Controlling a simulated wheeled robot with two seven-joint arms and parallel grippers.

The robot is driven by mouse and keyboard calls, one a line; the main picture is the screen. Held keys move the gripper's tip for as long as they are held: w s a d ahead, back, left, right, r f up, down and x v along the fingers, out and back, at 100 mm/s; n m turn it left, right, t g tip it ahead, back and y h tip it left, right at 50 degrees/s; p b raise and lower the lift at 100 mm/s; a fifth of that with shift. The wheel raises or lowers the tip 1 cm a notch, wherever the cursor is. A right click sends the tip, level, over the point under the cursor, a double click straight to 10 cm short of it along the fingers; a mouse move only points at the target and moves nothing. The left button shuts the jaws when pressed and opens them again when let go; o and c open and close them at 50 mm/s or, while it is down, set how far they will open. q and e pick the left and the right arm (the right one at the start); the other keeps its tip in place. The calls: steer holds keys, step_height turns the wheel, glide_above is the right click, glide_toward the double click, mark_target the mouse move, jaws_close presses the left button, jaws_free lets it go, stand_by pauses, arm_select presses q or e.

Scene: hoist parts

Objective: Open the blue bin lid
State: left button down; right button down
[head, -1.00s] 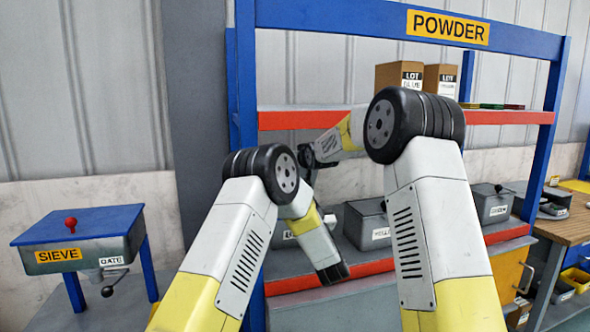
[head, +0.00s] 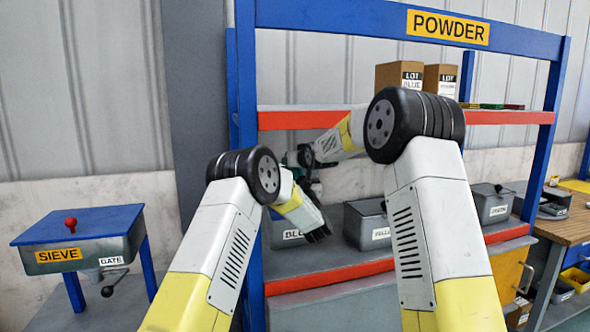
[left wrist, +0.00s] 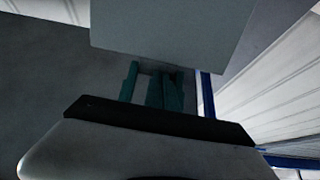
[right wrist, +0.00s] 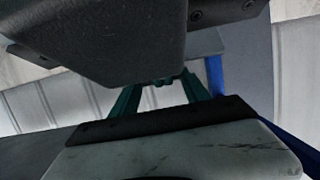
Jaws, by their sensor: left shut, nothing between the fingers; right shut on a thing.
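The blue bin (head: 293,237), a grey box whose label reads as BLUE, stands at the left end of the rack's lower shelf. My arms cover its top, so I cannot tell how its lid sits. My left gripper (head: 319,236) is close to the bin's right side; its teal fingers (left wrist: 153,90) are shut and empty, near a plain grey surface (left wrist: 175,35) that I cannot identify for sure. My right gripper (head: 305,166) is above the bin. Its teal fingers (right wrist: 160,88) are shut on a small dark thing, mostly hidden, that I cannot name.
The red-edged upper shelf (head: 500,117) holds cartons (head: 398,76). A blue rack post (head: 245,150) is close on the left. A sieve box (head: 78,235) stands left.

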steer(key=shift+r, duration=0.2)
arm_select(q)
steer(key=shift+x, duration=1.05)
arm_select(e)
steer(key=shift+f, duration=0.2)
steer(key=c, duration=0.5)
jaws_free()
steer(key=shift+s, duration=0.1)
arm_select(q)
steer(key=shift+s, duration=0.1)
arm_select(e)
steer(key=shift+r, duration=0.1)
